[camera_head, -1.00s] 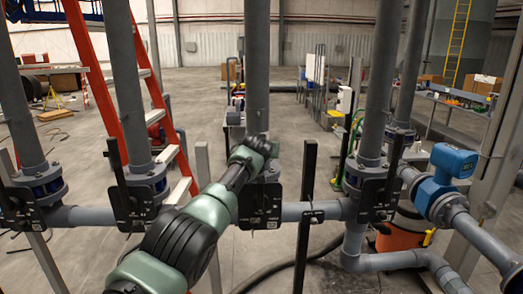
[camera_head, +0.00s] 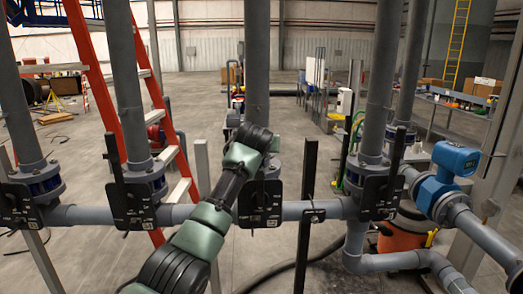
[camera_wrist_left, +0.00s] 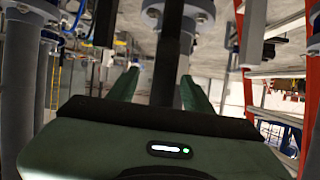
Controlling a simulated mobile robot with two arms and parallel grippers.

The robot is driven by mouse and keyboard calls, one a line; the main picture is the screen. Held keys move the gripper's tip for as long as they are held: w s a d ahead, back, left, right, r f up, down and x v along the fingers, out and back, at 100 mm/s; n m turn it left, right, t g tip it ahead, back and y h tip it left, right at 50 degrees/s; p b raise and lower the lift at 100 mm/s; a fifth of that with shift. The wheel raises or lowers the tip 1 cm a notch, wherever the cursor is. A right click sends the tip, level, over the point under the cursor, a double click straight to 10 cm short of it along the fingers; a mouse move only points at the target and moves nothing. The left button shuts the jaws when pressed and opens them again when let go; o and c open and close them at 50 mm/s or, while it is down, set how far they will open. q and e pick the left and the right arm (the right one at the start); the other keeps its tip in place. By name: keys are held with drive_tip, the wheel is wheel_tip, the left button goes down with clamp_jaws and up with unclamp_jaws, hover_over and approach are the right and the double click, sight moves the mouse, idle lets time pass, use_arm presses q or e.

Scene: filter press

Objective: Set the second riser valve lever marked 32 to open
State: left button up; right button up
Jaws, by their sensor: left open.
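Several grey risers carry black valve plates with levers. The second from the left has an upright black lever (camera_head: 117,165). The third valve plate (camera_head: 262,219) is partly covered by my left arm, which hides its lever. Markings are too small to read, so I cannot tell which is 32. My left gripper (camera_wrist_left: 158,77) is open in the left wrist view. A dark bar (camera_wrist_left: 167,72), apparently a lever, shows between its green fingers; I cannot tell whether they touch it. In the head view the fingertips are hidden at the third riser (camera_head: 257,65). My right gripper is not in view.
A grey horizontal pipe (camera_head: 85,216) joins the valves. A dark post (camera_head: 305,205) stands right of the third riser. An orange ladder (camera_head: 92,75) leans behind at left. A blue instrument (camera_head: 456,158) sits on the right pipe. Open floor lies behind.

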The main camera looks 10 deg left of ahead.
use_arm(q)
drive_tip(key=shift+b+v, duration=0.35)
drive_tip(key=shift+v, duration=0.8)
